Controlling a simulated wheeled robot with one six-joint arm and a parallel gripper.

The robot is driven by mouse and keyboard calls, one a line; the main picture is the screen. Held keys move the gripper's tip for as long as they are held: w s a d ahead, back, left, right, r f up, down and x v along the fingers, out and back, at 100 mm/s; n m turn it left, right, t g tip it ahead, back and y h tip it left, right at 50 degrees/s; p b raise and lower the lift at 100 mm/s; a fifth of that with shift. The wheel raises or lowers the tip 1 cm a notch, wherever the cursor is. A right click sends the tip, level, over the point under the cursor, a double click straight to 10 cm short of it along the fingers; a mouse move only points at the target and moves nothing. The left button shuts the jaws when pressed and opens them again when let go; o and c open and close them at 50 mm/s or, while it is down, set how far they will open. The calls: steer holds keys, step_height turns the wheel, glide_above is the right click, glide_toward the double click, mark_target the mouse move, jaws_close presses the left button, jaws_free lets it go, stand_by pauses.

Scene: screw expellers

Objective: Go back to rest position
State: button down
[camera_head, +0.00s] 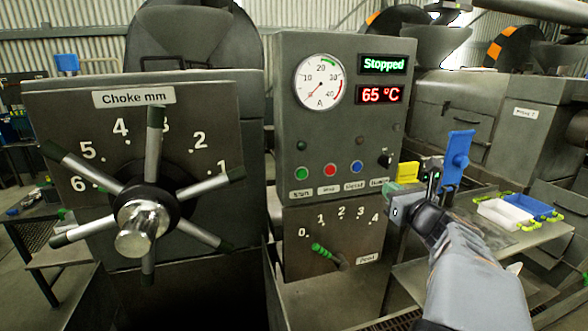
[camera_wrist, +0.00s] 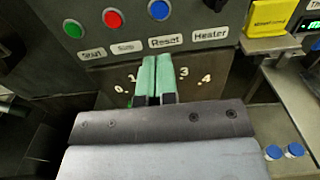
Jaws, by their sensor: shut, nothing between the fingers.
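My gripper (camera_head: 393,200) is at the right of the grey control panel (camera_head: 293,115) in the head view, in front of its lower right edge. Its two pale green fingers (camera_wrist: 155,62) are shut side by side in the wrist view, with nothing between them. They cover part of the 0 to 4 feed scale there. My arm reaches in from the lower right. The display reads "Stopped" (camera_head: 384,64) and "65 °C" (camera_head: 381,94). The feed lever (camera_head: 327,252) with its green grip points up and left, near 0 and 1.
The choke handwheel (camera_head: 140,230) stands out at the left. Green (camera_head: 301,174), red (camera_head: 329,170) and blue (camera_head: 357,167) buttons sit above the feed scale. A side table at the right holds a white tray (camera_head: 503,215) and a blue tray (camera_head: 533,207). Two blue-capped containers (camera_wrist: 283,152) show lower right.

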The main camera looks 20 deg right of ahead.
steer(key=s+a+f+n+g+y, duration=0.4)
steer(key=a+f+n+g, duration=0.6)
steer(key=f+n, duration=0.6)
steer(key=s+a+f+n+g+h, duration=0.1)
steer(key=s+a+n+g, duration=0.1)
steer(key=a+n, duration=0.5)
steer(key=s+a+f+n+g+h, duration=0.2)
steer(key=s+a+n, duration=0.3)
steer(key=n, duration=0.8)
steer(key=shift+s+a+n, duration=0.2)
steer(key=shift+a+n, duration=0.2)
steer(key=shift+a, duration=0.95)
steer(key=shift+f, duration=0.1)
